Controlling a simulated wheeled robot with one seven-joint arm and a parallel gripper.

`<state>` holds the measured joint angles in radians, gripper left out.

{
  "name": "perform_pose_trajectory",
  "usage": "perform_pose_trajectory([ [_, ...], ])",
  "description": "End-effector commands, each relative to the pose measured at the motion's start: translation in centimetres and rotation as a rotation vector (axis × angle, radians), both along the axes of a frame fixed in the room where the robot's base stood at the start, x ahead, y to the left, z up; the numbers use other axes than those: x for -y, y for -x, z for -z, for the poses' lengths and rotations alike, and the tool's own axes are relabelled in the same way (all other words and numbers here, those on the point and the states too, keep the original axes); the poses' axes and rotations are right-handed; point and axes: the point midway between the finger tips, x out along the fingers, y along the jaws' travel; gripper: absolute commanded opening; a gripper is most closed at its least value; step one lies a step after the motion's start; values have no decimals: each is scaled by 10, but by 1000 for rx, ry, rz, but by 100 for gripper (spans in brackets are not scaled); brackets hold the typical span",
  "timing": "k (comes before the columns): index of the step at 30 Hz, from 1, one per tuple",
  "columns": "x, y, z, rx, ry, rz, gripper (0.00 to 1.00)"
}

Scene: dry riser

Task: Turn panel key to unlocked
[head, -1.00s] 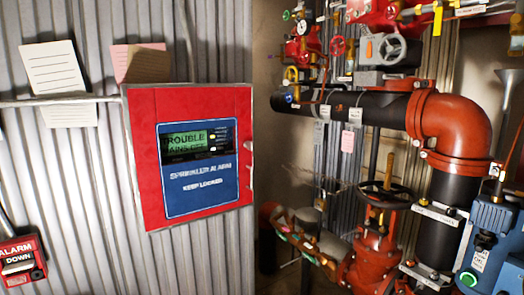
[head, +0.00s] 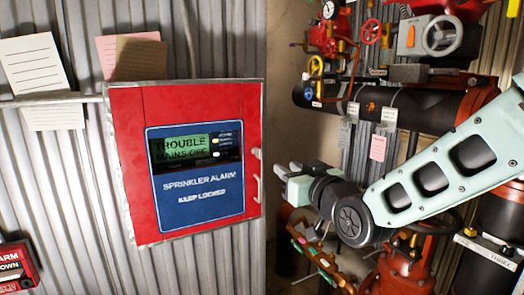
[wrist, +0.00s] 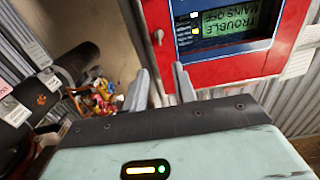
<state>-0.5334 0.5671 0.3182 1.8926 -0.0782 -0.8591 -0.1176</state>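The red alarm panel (head: 130,200) hangs on the corrugated wall, its blue face reading "SPRINKLER ALARM KEEP LOCKED" and its screen "TROUBLE MAINS OFF". A small pale fitting (head: 256,165) sits at its right edge; I cannot tell whether it is the key or a handle. My gripper (head: 281,172) is just right of that edge, apart from the panel. In the wrist view, the panel (wrist: 225,72) appears upside down, with a small metal fitting (wrist: 158,37) on its edge. My gripper's fingers (wrist: 161,82) are apart and empty, below that fitting in the picture.
Behind my arm are a large black pipe (head: 335,100), red valves and handwheels (head: 443,36). A red alarm box (head: 14,265) is at lower left. Paper notes (head: 30,62) are on the wall. The wall below the panel is clear.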

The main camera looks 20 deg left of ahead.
Motion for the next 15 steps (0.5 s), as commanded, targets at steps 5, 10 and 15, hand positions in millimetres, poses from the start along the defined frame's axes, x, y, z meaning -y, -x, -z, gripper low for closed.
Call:
perform_pose_trajectory([
  [5, -30, -25, -3, -1, -1, 0, 27],
  [10, -55, -47, -3, -1, 0, 0, 27],
  [15, -78, -66, -2, -1, 0, 0, 27],
])
